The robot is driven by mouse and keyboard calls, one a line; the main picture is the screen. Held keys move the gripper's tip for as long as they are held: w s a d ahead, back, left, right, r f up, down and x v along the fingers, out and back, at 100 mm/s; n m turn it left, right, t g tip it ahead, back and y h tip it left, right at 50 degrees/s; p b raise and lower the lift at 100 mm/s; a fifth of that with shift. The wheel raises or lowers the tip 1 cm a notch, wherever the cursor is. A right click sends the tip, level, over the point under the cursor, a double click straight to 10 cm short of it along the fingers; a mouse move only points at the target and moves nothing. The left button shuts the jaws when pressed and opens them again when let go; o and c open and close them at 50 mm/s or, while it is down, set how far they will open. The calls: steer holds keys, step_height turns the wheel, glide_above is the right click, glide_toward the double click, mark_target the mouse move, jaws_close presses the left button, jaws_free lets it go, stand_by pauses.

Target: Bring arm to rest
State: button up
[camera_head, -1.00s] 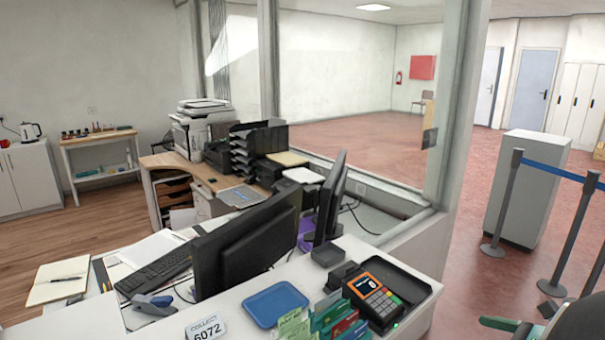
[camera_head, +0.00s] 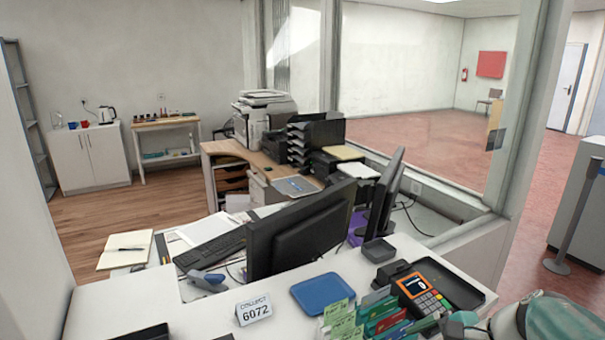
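Pale and teal parts that look like my own arm (camera_head: 545,318) show at the bottom right edge. They are cut off by the frame, just right of the card terminal (camera_head: 420,292) on the white counter. No gripper fingers can be made out, so I cannot see whether my gripper is open or holds anything.
A glazed partition post (camera_head: 520,120) stands right. Red floor (camera_head: 540,270) lies beyond.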

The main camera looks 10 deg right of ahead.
steer(key=s+a+r+n+h, duration=0.1)
steer(key=a+r+n+h, duration=0.1)
steer(key=a+n, duration=0.3)
steer(key=s+a+r+n+h, duration=0.1)
steer(key=a+n, duration=0.5)
steer(key=n, duration=0.6)
steer(key=r+h, duration=0.1)
steer(key=h, duration=0.1)
steer(key=shift+s+a+t+h, duration=0.2)
steer(key=shift+s+t+h, duration=0.1)
steer(key=shift+t, duration=0.1)
